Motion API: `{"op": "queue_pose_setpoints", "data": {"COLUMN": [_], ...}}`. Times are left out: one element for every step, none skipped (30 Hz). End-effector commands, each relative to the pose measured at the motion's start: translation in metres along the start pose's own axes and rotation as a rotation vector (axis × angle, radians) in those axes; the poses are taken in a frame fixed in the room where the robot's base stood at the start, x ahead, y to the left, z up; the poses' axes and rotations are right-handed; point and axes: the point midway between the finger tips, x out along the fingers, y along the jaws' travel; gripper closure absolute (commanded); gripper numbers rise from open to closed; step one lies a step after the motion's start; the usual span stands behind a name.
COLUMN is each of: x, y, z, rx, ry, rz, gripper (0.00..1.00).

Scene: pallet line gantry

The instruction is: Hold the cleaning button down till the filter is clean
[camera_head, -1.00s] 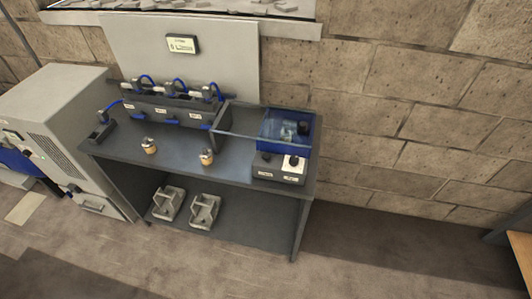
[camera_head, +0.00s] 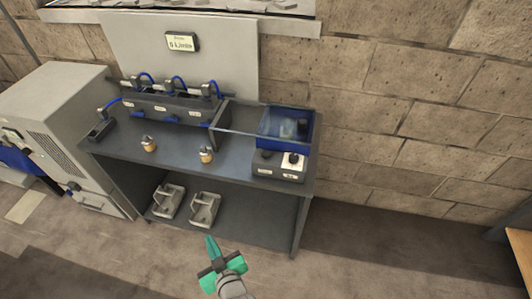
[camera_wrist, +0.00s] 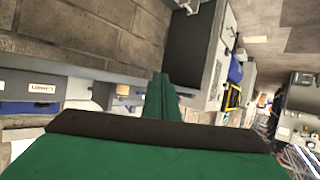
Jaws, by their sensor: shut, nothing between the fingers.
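A dark control box (camera_head: 265,171) sits at the front right corner of the bench. It carries two dark round buttons, a left one (camera_head: 265,155) and a right one (camera_head: 293,158) on a white plate. Their labels are too small to read, so I cannot tell which is the cleaning button. Behind the box is a blue bin (camera_head: 308,133) with a blurred pale shape inside, possibly the filter. My green gripper (camera_head: 210,240) is in front of the bench, apart from the box, shut and empty. Its closed fingers also show in the wrist view (camera_wrist: 160,95).
The bench (camera_head: 235,172) holds two small tan-and-metal parts (camera_head: 149,146) (camera_head: 206,156) and a rack (camera_head: 165,113) with blue hoses. Two grey trays (camera_head: 205,209) lie on its lower shelf. A grey cabinet (camera_head: 60,95) stands left. The floor in front is clear.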

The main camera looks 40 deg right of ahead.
Motion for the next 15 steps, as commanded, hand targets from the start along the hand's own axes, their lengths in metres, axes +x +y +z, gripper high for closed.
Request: {"op": "queue_pose_setpoints", "data": {"x": [0.015,0.023,0.032,0.038,0.045,0.053,0.058,0.064,0.070,0.074,0.078,0.083,0.086,0.088,0.091], "y": [0.011,0.016,0.023,0.028,0.034,0.042,0.048,0.054,0.063,0.070,0.077,0.087,0.095,0.103,0.113], "z": [-0.014,-0.020,-0.028,-0.035,-0.041,-0.051,-0.058,-0.064,-0.074,-0.082,-0.089,-0.099,-0.106,-0.114,-0.124], "rx": [-0.013,-0.022,-0.036,-0.047,-0.058,-0.075,-0.089,-0.102,-0.122,-0.137,-0.153,-0.174,-0.192,-0.209,-0.234], "ry": [0.001,-0.003,-0.010,-0.014,-0.019,-0.024,-0.029,-0.034,-0.040,-0.045,-0.050,-0.058,-0.064,-0.070,-0.078], "rz": [0.001,-0.003,-0.007,-0.012,-0.017,-0.022,-0.026,-0.031,-0.036,-0.040,-0.046,-0.051,-0.055,-0.059,-0.065], "gripper": [1.00,1.00,1.00,1.00,1.00,1.00,1.00,1.00,1.00,1.00,1.00,1.00,1.00,1.00,1.00]}}
